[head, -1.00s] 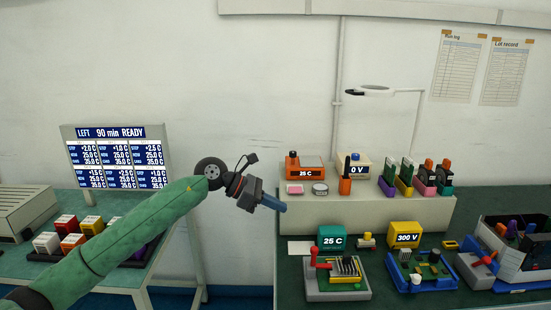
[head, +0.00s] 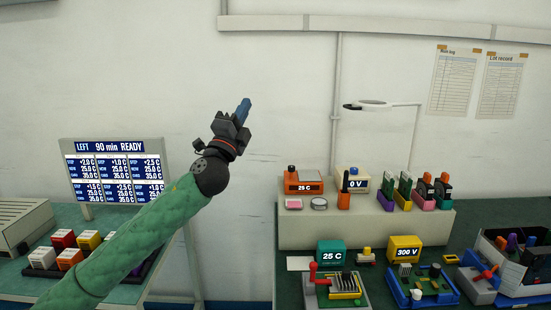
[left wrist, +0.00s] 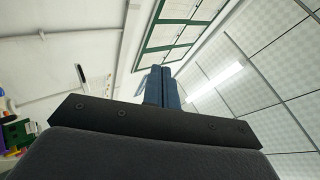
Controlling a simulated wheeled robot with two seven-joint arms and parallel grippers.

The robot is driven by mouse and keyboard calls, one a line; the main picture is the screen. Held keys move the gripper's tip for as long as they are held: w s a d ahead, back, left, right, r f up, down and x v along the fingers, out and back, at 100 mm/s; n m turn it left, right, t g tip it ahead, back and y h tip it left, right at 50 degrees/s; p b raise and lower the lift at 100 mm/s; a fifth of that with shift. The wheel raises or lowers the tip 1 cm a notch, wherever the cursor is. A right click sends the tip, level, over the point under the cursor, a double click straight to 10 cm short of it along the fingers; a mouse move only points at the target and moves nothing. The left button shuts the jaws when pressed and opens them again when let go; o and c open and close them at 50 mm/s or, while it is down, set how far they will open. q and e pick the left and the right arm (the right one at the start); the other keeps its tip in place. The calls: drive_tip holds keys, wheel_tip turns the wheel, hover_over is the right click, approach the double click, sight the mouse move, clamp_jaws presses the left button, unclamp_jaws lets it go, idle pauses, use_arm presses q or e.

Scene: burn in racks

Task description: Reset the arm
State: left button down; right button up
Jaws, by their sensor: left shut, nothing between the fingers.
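My left arm comes in from the lower left in the head view and reaches up in front of the bare wall. My left gripper (head: 243,109) points upward, with its blue fingers together and nothing between them. The gripper is high above both benches and touches nothing. In the left wrist view the blue fingers (left wrist: 163,87) lie side by side, pointing toward the ceiling and a green-framed window. My right gripper does not show in either view.
A display board (head: 113,148) stands on the left bench behind several coloured blocks. A gap separates the benches. The air around the gripper is clear.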

use_arm(q)
drive_tip(key=s+a+f+n+g+y, duration=0.1)
drive_tip(key=a+f+n+y, duration=0.2)
drive_tip(key=f+n+y, duration=0.3)
drive_tip(key=a+f+n+g+y, duration=0.1)
drive_tip(key=a+f+n+y, duration=0.25)
drive_tip(key=n+y, duration=0.35)
drive_tip(key=s+f+n+g+h+p, duration=0.1)
drive_tip(key=s+f+n+g, duration=0.3)
drive_tip(key=f, duration=0.7)
drive_tip(key=s+f+n+g, duration=0.2)
drive_tip(key=s+f+g, duration=0.25)
drive_tip(key=f, duration=0.65)
drive_tip(key=s+f+n+g+h, duration=0.1)
drive_tip(key=s+f+g, duration=0.4)
drive_tip(key=s+f, duration=1.2)
drive_tip(key=s+f+n+g+h+p, duration=0.1)
drive_tip(key=s+f+g, duration=0.4)
drive_tip(key=s+f, duration=1.2)
drive_tip(key=s+n, duration=0.1)
drive_tip(key=s, duration=0.5)
drive_tip(key=shift+s+d+f+p, duration=0.2)
drive_tip(key=shift+s+f+p, duration=0.05)
drive_tip(key=shift+p, duration=0.05)
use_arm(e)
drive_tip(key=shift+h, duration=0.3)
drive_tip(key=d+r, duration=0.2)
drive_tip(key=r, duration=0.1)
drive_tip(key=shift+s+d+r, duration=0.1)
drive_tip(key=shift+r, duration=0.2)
